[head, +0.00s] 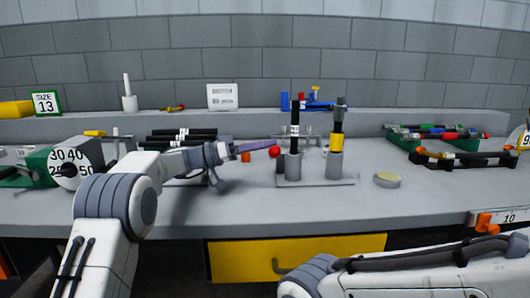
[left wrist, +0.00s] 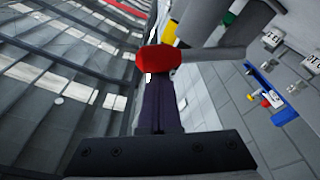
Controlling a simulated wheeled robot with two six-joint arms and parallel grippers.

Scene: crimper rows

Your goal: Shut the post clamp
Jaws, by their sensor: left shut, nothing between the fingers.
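The post clamp's base plate (head: 316,182) lies on the bench in the middle of the head view. It carries two upright grey holders. The left holder (head: 293,167) has a dark post in it, and the right holder (head: 335,166) has a post with a yellow band (head: 336,141). A red ball knob (head: 275,152) sits just left of the left holder, and shows large in the left wrist view (left wrist: 162,62). My left gripper (head: 268,147) is shut and empty, its dark purplish fingers (left wrist: 160,105) ending at the knob. I cannot tell whether they touch. My right gripper is out of view.
A round pale disc (head: 387,180) lies right of the plate. A rack with black rods (head: 468,158) stands farther right, and a numbered drum (head: 75,165) at the left. A blue tool (head: 314,104) is on the back ledge. The bench front (head: 320,210) is clear.

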